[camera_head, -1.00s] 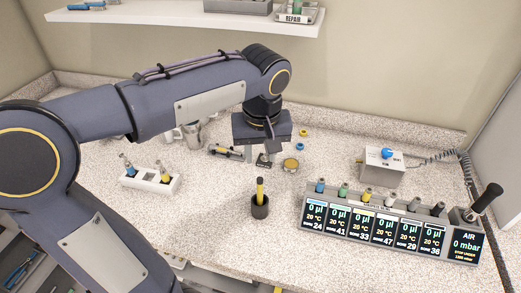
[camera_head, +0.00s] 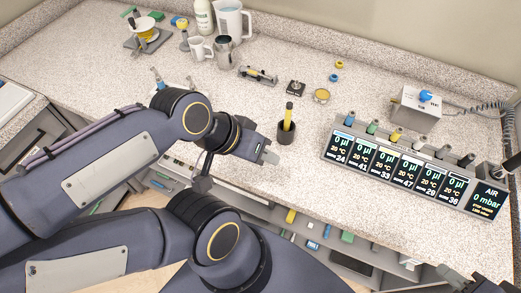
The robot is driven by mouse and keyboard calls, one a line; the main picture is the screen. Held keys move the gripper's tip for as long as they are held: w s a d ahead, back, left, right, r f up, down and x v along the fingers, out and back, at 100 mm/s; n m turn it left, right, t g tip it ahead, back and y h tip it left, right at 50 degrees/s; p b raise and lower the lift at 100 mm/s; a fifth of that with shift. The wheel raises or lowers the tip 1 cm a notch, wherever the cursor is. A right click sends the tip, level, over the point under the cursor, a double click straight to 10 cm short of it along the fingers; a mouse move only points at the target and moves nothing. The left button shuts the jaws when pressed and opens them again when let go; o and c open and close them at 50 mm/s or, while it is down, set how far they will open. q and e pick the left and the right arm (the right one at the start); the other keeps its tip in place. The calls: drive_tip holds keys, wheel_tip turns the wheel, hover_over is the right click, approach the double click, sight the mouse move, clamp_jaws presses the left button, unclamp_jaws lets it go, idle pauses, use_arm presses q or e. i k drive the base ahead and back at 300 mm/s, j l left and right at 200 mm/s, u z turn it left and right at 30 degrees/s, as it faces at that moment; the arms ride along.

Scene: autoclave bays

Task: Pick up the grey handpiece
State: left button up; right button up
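A row of handpieces stands in the console (camera_head: 408,180) at the right. The grey handpiece (camera_head: 443,152) appears to be the fifth from the left, between a white one (camera_head: 419,143) and a black one (camera_head: 466,160). Part of my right gripper (camera_head: 458,279) shows at the bottom right edge, below the console, mostly cut off.
A dark cup with a yellow-topped tool (camera_head: 287,127) stands just beyond my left gripper. A grey box with a blue knob (camera_head: 416,108) and a coiled hose stand behind the console. Jugs and mugs (camera_head: 229,20) stand at the back left. Open shelves lie below the counter.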

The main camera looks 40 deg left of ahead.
sight(252, 73)
drive_tip(key=u, duration=1.35)
drive_tip(key=k, duration=0.1)
drive_tip(key=i+j+u, duration=0.1)
drive_tip(key=j+u, duration=0.2)
drive_tip(key=j, duration=0.6)
drive_tip(key=i+j+u, duration=0.15)
drive_tip(key=i+j, duration=0.2)
drive_tip(key=i, duration=0.35)
